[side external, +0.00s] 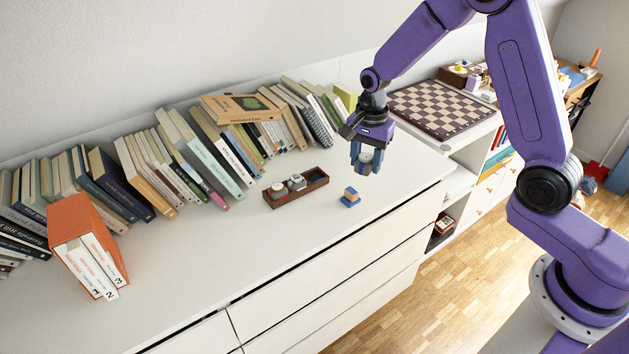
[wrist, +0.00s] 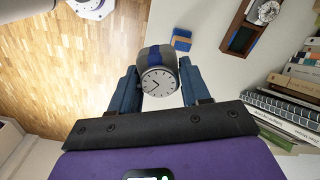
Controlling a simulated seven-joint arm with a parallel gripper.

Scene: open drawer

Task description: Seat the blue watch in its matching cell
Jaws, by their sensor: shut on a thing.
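My gripper (side external: 365,160) is shut on a watch (wrist: 160,79) with a white dial and a grey body with a blue band across it. It holds the watch well above the white cabinet top, between its two blue fingers. The watch also shows between the fingers in the side view (side external: 366,153). A brown wooden tray (side external: 298,198) with cells lies on the cabinet top, to the left of and below my gripper. Two watches (side external: 297,182) sit in its left and middle part; its right end looks empty. In the wrist view the tray (wrist: 227,38) is at the upper right.
A small blue and orange block (side external: 350,198) stands on the cabinet top between the tray and the front edge. Rows of books (side external: 180,155) line the wall behind. An orange book box (side external: 75,225) stands at left. A chessboard (side external: 440,108) lies at right. The front left top is clear.

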